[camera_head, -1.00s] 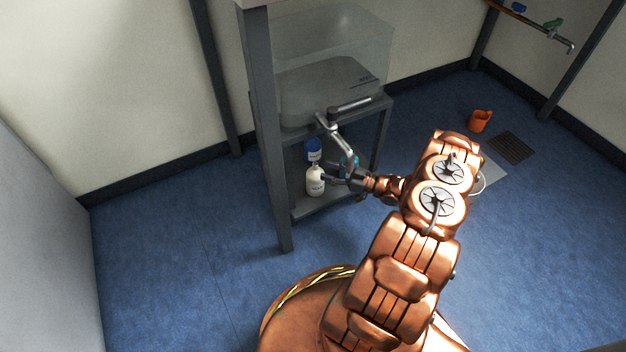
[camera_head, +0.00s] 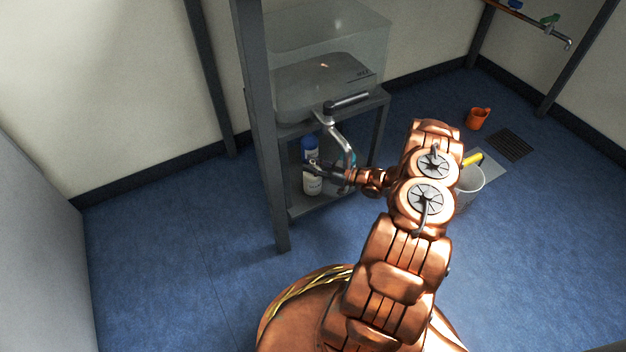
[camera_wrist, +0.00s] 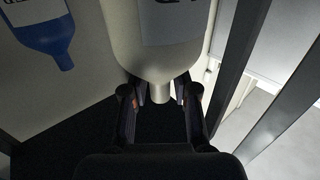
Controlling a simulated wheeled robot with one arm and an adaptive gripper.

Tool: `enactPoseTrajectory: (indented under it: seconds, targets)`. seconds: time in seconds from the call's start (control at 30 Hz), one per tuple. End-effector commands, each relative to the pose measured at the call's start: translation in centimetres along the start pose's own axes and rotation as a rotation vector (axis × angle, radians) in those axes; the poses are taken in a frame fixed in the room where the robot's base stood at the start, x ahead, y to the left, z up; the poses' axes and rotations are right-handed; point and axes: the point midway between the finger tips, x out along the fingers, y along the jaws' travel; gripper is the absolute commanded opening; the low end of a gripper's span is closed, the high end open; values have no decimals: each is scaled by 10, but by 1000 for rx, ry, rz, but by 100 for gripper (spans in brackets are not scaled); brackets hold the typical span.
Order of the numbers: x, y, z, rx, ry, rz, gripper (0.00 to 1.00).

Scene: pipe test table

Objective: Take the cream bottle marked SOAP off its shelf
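The cream bottle (camera_head: 312,184) stands upright on the low shelf (camera_head: 312,208) of the grey rack. My gripper (camera_head: 317,166) is at its top in the head view, covering part of it. In the wrist view the bottle (camera_wrist: 165,40) appears neck down at the top centre, with part of a dark-lettered label showing. Its neck lies between the two fingers of my gripper (camera_wrist: 160,108). The fingers are apart, with a visible gap to the neck on each side, so the gripper looks open.
A blue bottle (camera_head: 310,149) stands just behind the cream one and shows in the wrist view (camera_wrist: 42,28). A teal item is partly hidden behind my gripper. Rack posts (camera_head: 262,130) flank the shelf.

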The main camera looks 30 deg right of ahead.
Motion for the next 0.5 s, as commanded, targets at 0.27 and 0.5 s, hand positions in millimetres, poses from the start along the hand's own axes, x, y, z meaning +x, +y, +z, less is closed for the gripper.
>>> enactPoseTrajectory:
  seconds: [0.27,0.5]
  targets:
    - [0,0,0,0,0,0,0]
    - [0,0,0,0,0,0,0]
